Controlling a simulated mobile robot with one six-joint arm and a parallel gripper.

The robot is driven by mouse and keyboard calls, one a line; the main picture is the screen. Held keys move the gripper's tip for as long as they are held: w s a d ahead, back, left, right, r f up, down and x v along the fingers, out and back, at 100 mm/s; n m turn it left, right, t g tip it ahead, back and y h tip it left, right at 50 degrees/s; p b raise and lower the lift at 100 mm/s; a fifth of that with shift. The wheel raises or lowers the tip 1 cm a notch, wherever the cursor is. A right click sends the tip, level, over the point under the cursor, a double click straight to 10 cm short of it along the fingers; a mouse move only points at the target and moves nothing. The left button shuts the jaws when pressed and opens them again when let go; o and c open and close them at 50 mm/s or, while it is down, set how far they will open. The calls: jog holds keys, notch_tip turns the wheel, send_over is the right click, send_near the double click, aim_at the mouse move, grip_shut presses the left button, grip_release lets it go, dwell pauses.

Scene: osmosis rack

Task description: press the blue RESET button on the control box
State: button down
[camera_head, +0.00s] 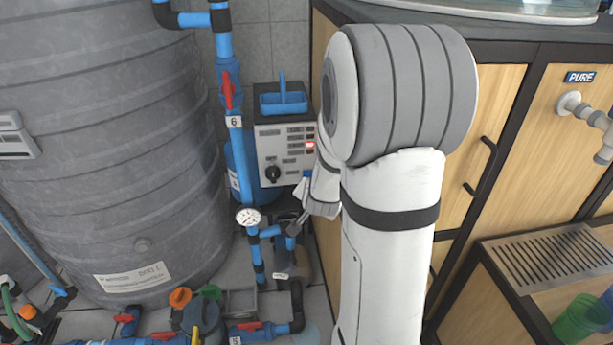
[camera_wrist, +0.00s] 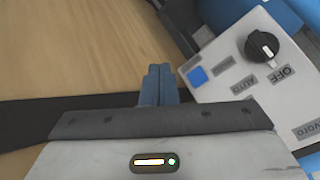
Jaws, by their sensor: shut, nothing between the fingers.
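The control box (camera_head: 268,143) is a pale grey panel with a black knob (camera_head: 272,173), small labels and a lit red lamp (camera_head: 310,145). In the wrist view its face (camera_wrist: 235,75) is tilted at the right. The blue button (camera_wrist: 197,76) sits near the face's left edge, beside the black knob (camera_wrist: 262,47) and the OFF and Auto labels. My gripper (camera_wrist: 159,70) is shut and empty. Its fingertips show just left of the blue button; whether they touch the box cannot be told. In the head view my arm hides the panel's right side.
A large grey tank (camera_head: 110,150) stands left of the box. Blue pipes with a red-handled valve (camera_head: 227,90) and a pressure gauge (camera_head: 248,216) are close by. A wooden cabinet (camera_head: 495,100) is at the right. A blue tray (camera_head: 283,103) sits on the box.

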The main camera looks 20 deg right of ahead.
jog(key=w+d+p, duration=0.2)
jog(key=w, duration=0.6)
jog(key=shift+d, duration=0.15)
dwell(1.9)
jog(key=shift+w+d, duration=0.1)
jog(key=shift+w, duration=0.25)
jog(key=shift+w+d+p, duration=0.1)
jog(key=shift+w+p, duration=0.2)
jog(key=shift+w, duration=0.05)
dwell(0.5)
jog(key=shift+s, duration=0.1)
jog(key=shift+s+a+b, duration=0.2)
jog(key=shift+s+b, duration=0.2)
jog(key=shift+s, duration=0.25)
